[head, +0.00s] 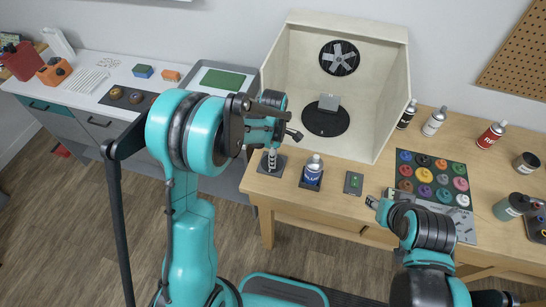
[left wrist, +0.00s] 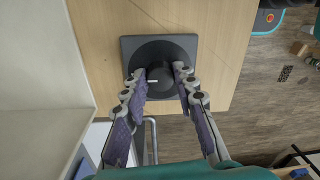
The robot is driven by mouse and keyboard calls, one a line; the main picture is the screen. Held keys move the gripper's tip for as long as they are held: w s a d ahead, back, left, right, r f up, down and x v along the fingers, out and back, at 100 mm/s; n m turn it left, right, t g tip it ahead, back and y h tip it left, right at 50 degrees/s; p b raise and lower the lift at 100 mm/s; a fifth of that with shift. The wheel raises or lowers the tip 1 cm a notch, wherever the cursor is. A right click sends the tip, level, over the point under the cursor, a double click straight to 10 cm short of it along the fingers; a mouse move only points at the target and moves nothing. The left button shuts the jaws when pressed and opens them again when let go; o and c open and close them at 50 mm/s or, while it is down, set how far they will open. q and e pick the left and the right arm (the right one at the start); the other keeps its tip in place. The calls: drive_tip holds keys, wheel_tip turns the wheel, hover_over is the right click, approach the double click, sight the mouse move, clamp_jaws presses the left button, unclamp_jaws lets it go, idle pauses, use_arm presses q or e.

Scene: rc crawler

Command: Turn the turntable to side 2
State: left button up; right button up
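The turntable (head: 326,119) is a black round disc on the floor of the pale spray booth. I cannot make out a side number. My left gripper (head: 290,131) is in front of the booth opening, to the left of the disc and apart from it. In the left wrist view its two fingers (left wrist: 160,72) are spread, with nothing visibly held between them. Beyond them is a dark square stand with a round centre (left wrist: 160,50). My right gripper (head: 380,205) is low near the table's front edge; its fingers are unclear.
A fan (head: 339,58) is in the booth's back wall (head: 372,75). In front stand a small holder (head: 271,163), a blue-labelled bottle (head: 313,168) and a green-button box (head: 353,183). Paint pots on a dark mat (head: 404,170) and spray cans (head: 434,121) are at right.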

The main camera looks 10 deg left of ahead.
use_arm(q)
clamp_jaws()
